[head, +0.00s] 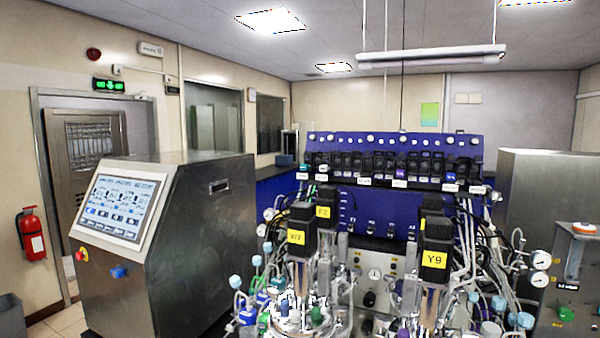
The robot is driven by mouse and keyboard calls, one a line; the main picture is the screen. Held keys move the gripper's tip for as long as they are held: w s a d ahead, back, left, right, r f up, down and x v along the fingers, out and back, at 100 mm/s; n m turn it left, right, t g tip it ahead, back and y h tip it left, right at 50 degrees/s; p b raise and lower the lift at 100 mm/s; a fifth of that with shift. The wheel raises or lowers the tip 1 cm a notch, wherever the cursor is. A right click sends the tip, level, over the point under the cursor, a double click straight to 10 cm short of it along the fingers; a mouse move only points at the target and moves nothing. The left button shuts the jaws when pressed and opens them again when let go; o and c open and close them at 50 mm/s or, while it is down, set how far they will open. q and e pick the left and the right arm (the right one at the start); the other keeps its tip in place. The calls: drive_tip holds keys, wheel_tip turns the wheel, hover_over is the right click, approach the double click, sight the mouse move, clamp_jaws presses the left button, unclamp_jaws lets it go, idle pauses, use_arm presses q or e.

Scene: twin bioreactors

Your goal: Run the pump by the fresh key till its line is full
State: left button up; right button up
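A blue panel (347,206) stands in the middle of the head view. It carries a row of black pump heads (378,164) with small white labels (399,183) under them. The label text is too small to read, so I cannot tell which pump or key is the fresh one. Clear and pale lines (468,235) run down at the panel's right side; whether any holds liquid cannot be seen. A grey control strip (373,258) with knobs and a gauge sits lower down, partly hidden by the vessels. Neither of my grippers is in view.
Two crowded vessel tops with black motors labelled V/7 (297,237) and Y9 (434,259) stand in front of the panel. A steel console (205,235) with a lit touchscreen (118,207) stands left. Pressure gauges (540,260) and a steel cabinet (545,190) are right.

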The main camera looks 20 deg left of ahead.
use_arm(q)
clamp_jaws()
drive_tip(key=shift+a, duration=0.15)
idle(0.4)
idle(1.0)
